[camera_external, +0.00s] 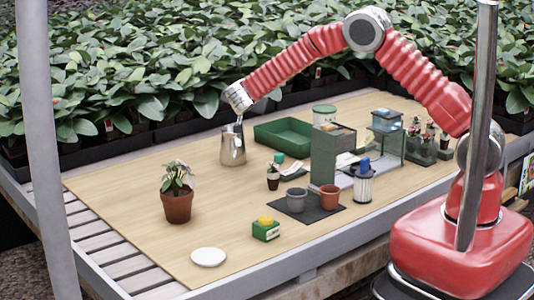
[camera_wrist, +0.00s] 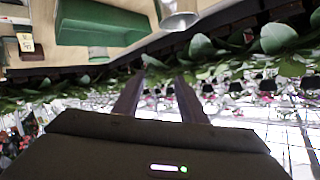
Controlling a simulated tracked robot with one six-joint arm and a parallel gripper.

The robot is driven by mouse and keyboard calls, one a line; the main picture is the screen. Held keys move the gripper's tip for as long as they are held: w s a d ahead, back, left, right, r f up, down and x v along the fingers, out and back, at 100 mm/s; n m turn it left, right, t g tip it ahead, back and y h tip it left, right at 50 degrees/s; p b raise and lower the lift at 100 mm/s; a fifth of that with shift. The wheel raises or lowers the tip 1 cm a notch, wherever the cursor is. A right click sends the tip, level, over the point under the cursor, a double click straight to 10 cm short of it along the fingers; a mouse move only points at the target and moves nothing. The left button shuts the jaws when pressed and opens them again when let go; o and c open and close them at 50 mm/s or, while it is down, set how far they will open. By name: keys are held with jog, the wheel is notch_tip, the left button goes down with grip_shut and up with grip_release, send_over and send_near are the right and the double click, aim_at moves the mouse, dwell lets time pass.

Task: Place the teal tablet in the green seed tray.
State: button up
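The green seed tray (camera_external: 283,136) lies at the back middle of the wooden table, and it also shows in the wrist view (camera_wrist: 100,25) at the top. It looks empty in the part I can see. I cannot pick out the teal tablet for sure. A small teal-topped item (camera_external: 279,158) stands in front of the tray, and a glass case with a teal top (camera_external: 387,116) is to the right. My gripper (camera_external: 240,117) is above the metal jug, left of the tray. In the wrist view its two dark fingers (camera_wrist: 157,90) are apart with nothing between them.
The metal jug (camera_external: 232,147) stands just below my gripper. A potted plant (camera_external: 177,205), white saucer (camera_external: 208,257) and yellow-green box (camera_external: 266,229) are in front. A dark green shelf (camera_external: 323,155) stands right of the tray. The table's left side is mostly clear.

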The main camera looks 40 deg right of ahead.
jog(key=s+a+r+n+t+y, duration=0.1)
jog(key=s+r+n+t+y, duration=0.2)
jog(key=r, duration=0.7)
jog(key=s+r+n+t+y, duration=0.1)
jog(key=r+n+y, duration=0.2)
jog(key=r+y, duration=0.55)
jog(key=s+r+n+g, duration=0.2)
jog(key=s+r+n, duration=0.25)
jog(key=s, duration=0.95)
jog(key=s+d+f+g, duration=0.2)
jog(key=s+d+f, duration=0.1)
jog(key=s, duration=0.7)
jog(key=s+d+f+n+g+h, duration=0.1)
jog(key=s+d+f, duration=0.3)
jog(key=s, duration=0.6)
jog(key=s+d+f+g+h, duration=0.1)
jog(key=s+d+f+g, duration=0.2)
jog(key=s+d, duration=0.3)
jog(key=s, duration=0.4)
jog(key=shift+s+f+g, duration=0.4)
jog(key=shift+o, duration=0.5)
jog(key=shift+w+h, duration=0.1)
jog(key=shift+h, duration=0.15)
